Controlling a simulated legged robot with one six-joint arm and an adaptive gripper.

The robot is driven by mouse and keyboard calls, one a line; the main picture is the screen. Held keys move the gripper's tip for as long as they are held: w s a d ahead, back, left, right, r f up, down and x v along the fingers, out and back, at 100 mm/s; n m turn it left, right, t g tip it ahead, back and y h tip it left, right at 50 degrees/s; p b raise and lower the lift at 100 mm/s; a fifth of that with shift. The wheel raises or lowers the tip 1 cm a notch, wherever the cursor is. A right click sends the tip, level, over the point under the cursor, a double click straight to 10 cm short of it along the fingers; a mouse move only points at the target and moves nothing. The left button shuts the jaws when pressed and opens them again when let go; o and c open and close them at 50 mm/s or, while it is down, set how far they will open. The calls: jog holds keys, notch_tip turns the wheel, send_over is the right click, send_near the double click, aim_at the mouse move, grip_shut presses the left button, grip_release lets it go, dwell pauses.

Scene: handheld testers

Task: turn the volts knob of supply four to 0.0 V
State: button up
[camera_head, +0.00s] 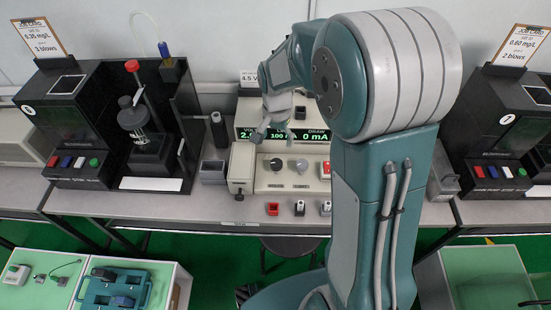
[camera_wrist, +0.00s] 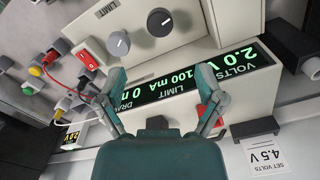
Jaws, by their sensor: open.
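A beige power supply (camera_head: 262,185) sits on the bench. Its green display (camera_head: 302,135) reads 2.0 V, 100 mA limit and 0 mA draw, clearer in the wrist view (camera_wrist: 180,78). A dark knob (camera_wrist: 160,22) lies on the volts side, also in the head view (camera_head: 276,164). A grey knob (camera_wrist: 119,43) beside it is near the word LIMIT. No supply number is legible. My gripper (camera_wrist: 160,74) is open and empty, fingers apart across the display and short of both knobs. It hangs over the supply in the head view (camera_head: 274,132).
A card (camera_wrist: 267,157) reads "SET VOLTS 4.5 V". A red rocker switch (camera_wrist: 89,53) sits beside the grey knob. Red and white leads run at the wrist view's left. A black tester (camera_head: 70,125) stands left. Small coloured items (camera_head: 273,208) line the bench front.

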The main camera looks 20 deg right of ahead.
aim_at(276, 163)
notch_tip(276, 163, down, 11)
jog(key=shift+a+r, duration=0.1)
jog(key=shift+r, duration=0.05)
dwell(0.4)
jog(key=c, duration=1.1)
